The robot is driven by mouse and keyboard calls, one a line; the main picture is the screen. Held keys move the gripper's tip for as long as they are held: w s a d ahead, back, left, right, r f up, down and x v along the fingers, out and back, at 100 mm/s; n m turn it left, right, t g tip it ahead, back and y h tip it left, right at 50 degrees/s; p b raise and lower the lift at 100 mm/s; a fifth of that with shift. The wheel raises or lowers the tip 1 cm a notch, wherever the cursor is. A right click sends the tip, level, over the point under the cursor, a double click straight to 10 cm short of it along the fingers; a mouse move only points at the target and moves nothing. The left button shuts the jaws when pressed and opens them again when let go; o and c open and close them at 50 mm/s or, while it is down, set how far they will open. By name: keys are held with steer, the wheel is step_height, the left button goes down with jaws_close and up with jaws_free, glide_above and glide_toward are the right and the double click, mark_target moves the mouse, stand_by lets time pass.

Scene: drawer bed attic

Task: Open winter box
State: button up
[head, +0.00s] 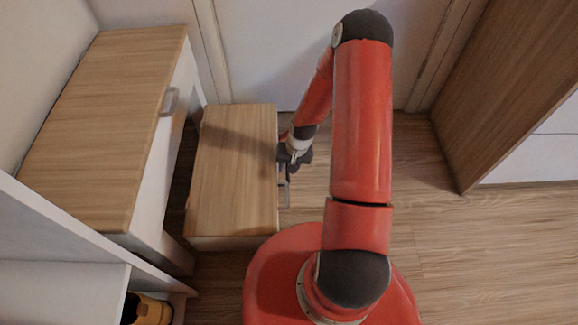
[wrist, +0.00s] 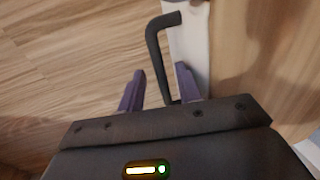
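A low box with a wooden top (head: 232,170) stands left of my gripper in the head view. No label shows, so I cannot tell by name whether it is the winter box. Its bar handle (head: 287,194) is on the right side; the handle also shows dark in the wrist view (wrist: 153,48). My gripper (head: 292,158) is beside that side, close to the handle. In the wrist view my gripper (wrist: 160,80) has its two purple fingers apart, and the handle's lower part appears between them. I cannot tell whether they touch it. The box's wooden top (wrist: 265,50) fills the right of the wrist view.
A taller wood-topped cabinet (head: 105,120) with a handle (head: 170,101) stands at left. A yellow-brown object (head: 152,309) sits in a white shelf unit at lower left. A wooden panel (head: 510,90) stands at right. The wooden floor (head: 440,230) right of my arm is clear.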

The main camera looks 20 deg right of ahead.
step_height(320, 180, up, 8)
steer(key=d+p, duration=0.1)
steer(key=shift+s+d+f, duration=0.2)
steer(key=shift+s+f, duration=0.05)
stand_by(0.4)
